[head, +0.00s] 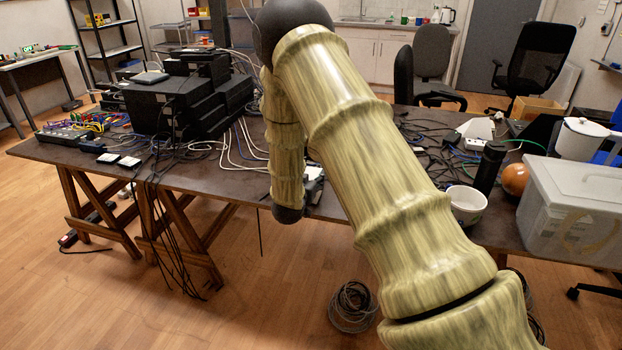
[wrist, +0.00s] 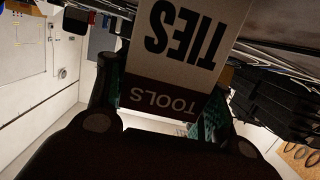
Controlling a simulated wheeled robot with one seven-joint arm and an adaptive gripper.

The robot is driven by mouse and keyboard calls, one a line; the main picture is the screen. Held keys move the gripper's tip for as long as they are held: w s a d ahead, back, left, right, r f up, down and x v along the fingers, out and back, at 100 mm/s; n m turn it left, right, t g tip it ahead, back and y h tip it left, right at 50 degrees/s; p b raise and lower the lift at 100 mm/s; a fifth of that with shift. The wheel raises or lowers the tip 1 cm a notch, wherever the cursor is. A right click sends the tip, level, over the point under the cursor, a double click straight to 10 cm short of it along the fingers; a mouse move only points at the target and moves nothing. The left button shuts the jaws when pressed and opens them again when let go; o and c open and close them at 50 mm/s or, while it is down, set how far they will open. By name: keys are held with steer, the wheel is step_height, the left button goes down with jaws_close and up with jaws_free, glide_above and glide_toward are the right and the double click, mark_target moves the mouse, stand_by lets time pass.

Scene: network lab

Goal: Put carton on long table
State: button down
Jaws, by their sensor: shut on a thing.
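The carton (wrist: 185,45) is a pale box with a dark brown band, printed "TIES" and "TOOLS", upside down in the wrist view. My gripper (wrist: 160,88) is shut on it, with one dark finger on each side. The long table (head: 232,180) is a dark-topped table on wooden trestles, crossing the head view. In the head view my arm reaches over the table's front edge and hides much of its middle. A small pale patch shows beside the arm's end there, but I cannot tell whether it is the carton.
Stacked black network gear (head: 175,105) and cables crowd the table's left and back. On the right are a white bowl (head: 466,204), a black cylinder (head: 488,168), an orange ball (head: 515,179) and a clear storage bin (head: 570,208). A bare strip runs along the front left edge.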

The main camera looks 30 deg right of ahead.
steer(key=shift+f, duration=0.15)
steer(key=shift+f, duration=0.15)
steer(key=c, duration=0.6)
jaws_free()
